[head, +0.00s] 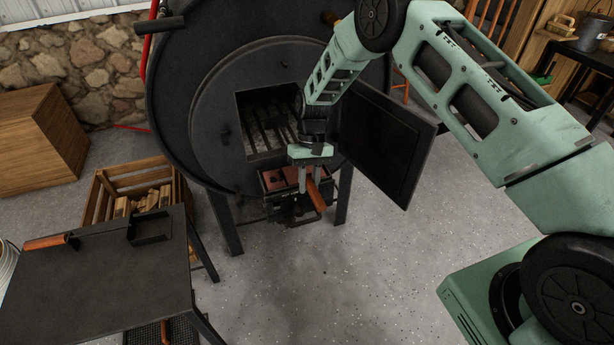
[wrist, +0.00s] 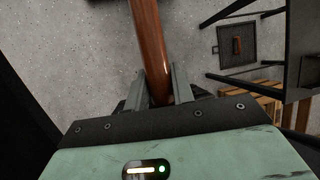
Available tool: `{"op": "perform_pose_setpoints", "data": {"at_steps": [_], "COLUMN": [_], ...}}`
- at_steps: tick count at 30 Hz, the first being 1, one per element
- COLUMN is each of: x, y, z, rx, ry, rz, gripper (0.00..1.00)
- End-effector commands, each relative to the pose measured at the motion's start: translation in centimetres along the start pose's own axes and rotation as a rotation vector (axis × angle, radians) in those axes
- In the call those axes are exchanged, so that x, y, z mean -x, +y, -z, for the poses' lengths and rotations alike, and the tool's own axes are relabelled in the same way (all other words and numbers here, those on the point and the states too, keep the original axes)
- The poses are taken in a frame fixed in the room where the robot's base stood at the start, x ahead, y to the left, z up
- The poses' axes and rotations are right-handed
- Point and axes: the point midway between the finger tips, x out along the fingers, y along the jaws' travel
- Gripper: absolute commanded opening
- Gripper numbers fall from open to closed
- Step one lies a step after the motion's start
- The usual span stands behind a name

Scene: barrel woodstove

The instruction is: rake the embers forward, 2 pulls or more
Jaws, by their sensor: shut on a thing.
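My gripper (head: 310,188) is in front of the stove, just below its square opening. It is shut on a reddish-brown wooden handle (head: 317,197). The wrist view shows this handle (wrist: 151,45) between the two fingers (wrist: 158,88). The tool's head is not clearly visible, so I cannot tell where it rests. The black barrel stove (head: 210,120) has its door (head: 385,145) swung open to the right. Dark bars and a paler bed (head: 262,138) show inside the opening. I cannot make out glowing embers. My arm hides part of the opening's right side.
A dark table (head: 100,275) at front left holds an orange-handled tool (head: 48,242) and a black bracket (head: 150,227). A slatted crate (head: 108,190) of firewood stands behind it. A wooden box (head: 38,140) is farther left. The floor (head: 320,290) before the stove is clear.

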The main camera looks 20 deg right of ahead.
Motion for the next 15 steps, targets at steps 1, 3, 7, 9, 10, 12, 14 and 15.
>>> {"op": "perform_pose_setpoints", "data": {"at_steps": [1, 3, 7, 9, 10, 12, 14, 15], "x": [0.8, 1.4, 2.2, 2.6, 2.7, 3.0, 3.2, 3.2], "y": [-0.2, -0.3, -0.5, -0.6, -0.6, -0.7, -0.8, -0.8], "z": [-0.4, -0.8, -1.4, -1.6, -1.7, -1.9, -2.0, -2.1], "rx": [0.0, 0.0, 0.0, 0.0, 0.0, 0.0, 0.0, 0.0], "ry": [0.0, 0.0, 0.0, -0.001, -0.001, 0.0, 0.0, 0.0], "rz": [0.0, 0.0, 0.0, 0.0, 0.0, 0.0, 0.0, 0.0], "gripper": [0.0, 0.0, 0.0, 0.0, 0.0, 0.0, 0.0, 0.0]}}
